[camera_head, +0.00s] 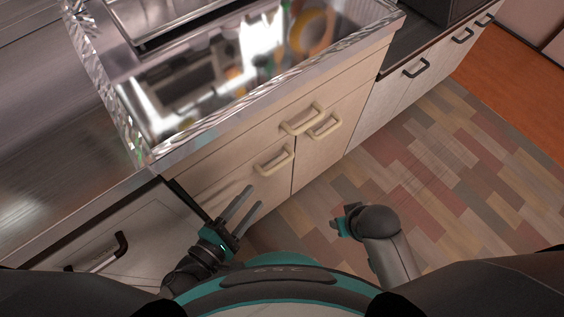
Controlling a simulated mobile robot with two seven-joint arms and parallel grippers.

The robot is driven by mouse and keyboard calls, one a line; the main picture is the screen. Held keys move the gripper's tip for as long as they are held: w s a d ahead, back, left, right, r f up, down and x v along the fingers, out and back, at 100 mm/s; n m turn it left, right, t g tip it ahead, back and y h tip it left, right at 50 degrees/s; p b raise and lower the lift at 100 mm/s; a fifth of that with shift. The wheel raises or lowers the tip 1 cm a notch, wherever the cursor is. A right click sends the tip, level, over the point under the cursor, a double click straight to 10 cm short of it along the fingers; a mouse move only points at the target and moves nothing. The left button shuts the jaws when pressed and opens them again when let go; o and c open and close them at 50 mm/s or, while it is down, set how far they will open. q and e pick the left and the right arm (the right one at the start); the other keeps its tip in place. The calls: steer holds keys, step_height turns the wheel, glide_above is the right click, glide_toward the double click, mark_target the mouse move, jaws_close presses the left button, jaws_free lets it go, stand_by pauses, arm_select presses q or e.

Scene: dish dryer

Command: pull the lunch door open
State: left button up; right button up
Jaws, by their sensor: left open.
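No door is marked as the lunch door, so I cannot tell which one it is. A beige cabinet under the counter has a left door (232,182) and a right door (332,148), both shut. The left door has a beige handle (274,162); the right door has a like handle (325,125). Another beige handle (301,119) sits on the panel above. My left gripper (247,205) is open and empty, in front of and below the left door's handle, apart from it. My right gripper (343,222) is over the floor, away from the doors; its fingers are not clear.
A shiny metal basin (215,75) tops the cabinet. A pale front with a dark handle (100,256) is at lower left. More pale doors with dark handles (416,68) run to the upper right. The patterned floor (440,170) on the right is clear.

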mark_target(282, 162)
arm_select(q)
steer(key=b+x, duration=0.2)
steer(key=x, duration=1)
steer(key=shift+w+d+f, duration=0.15)
steer(key=shift+w+f, duration=0.05)
steer(key=shift+f, duration=0.05)
steer(key=shift+w+d+f, duration=0.1)
steer(key=shift+w+d, duration=0.25)
steer(key=shift+w, duration=0.15)
arm_select(e)
steer(key=shift+t, duration=0.4)
steer(key=shift+w+a+r, duration=0.1)
steer(key=shift+w+r, duration=0.15)
steer(key=shift+r, duration=0.65)
steer(key=shift+w+d+r, duration=0.1)
steer(key=shift+w+r, duration=0.15)
steer(key=shift+r, duration=0.65)
steer(key=shift+w+a+r, duration=0.1)
steer(key=shift+w+r, duration=0.15)
steer(key=shift+r, duration=0.65)
arm_select(q)
steer(key=c, duration=0.7)
jaws_close()
steer(key=shift+s+f, duration=0.15)
